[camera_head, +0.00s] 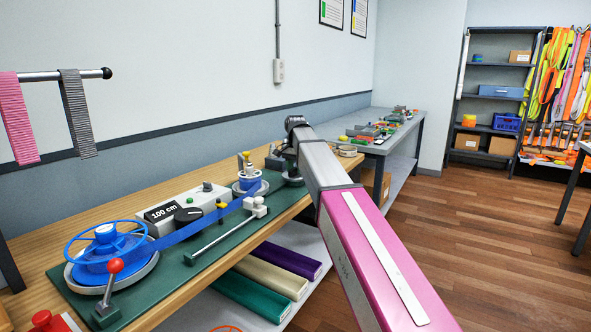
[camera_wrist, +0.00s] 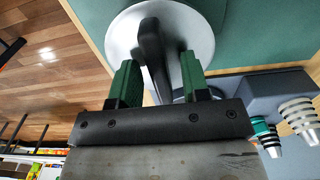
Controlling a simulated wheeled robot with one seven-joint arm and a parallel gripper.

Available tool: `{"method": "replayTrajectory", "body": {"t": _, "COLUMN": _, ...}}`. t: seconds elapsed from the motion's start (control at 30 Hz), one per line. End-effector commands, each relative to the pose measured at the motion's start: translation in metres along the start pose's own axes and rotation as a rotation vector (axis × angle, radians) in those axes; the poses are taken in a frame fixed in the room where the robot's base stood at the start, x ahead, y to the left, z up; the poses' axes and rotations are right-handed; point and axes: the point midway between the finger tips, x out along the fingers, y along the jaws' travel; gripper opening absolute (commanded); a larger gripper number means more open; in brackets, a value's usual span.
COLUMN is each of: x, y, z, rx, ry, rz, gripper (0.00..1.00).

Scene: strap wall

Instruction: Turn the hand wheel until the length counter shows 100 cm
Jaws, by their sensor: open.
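The length counter (camera_head: 164,212) on the white box reads 100 cm in the head view. The hand wheel shows in the wrist view as a round silver disc (camera_wrist: 203,42) with a dark bar-like handle (camera_wrist: 150,45) across it. My gripper (camera_wrist: 158,65) is open, with its green-padded fingers on either side of the handle. The left finger is very close to the handle; I cannot tell if it touches. In the head view my arm largely hides the gripper and the wheel at the bench's far end. A blue strap (camera_head: 187,232) runs from the blue reel (camera_head: 105,245) past the counter.
Rolled straps (camera_head: 268,277) lie on the shelf below. In the wrist view a grey block with striped knobs (camera_wrist: 298,112) is right of the gripper.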

Motion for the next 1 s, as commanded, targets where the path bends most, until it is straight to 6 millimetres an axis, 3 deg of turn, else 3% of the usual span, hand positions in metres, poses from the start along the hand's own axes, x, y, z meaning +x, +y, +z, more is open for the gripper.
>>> {"method": "replayTrajectory", "body": {"t": 0.27, "x": -0.022, "y": -0.001, "z": -0.001, "rx": 0.000, "ry": 0.001, "rz": -0.001, "gripper": 0.43}}
{"method": "replayTrajectory", "body": {"t": 0.8, "x": -0.096, "y": -0.001, "z": -0.001, "rx": 0.000, "ry": 0.001, "rz": -0.001, "gripper": 0.43}}
{"method": "replayTrajectory", "body": {"t": 1.0, "x": -0.106, "y": 0.000, "z": 0.000, "rx": 0.000, "ry": 0.000, "rz": 0.000, "gripper": 0.43}}
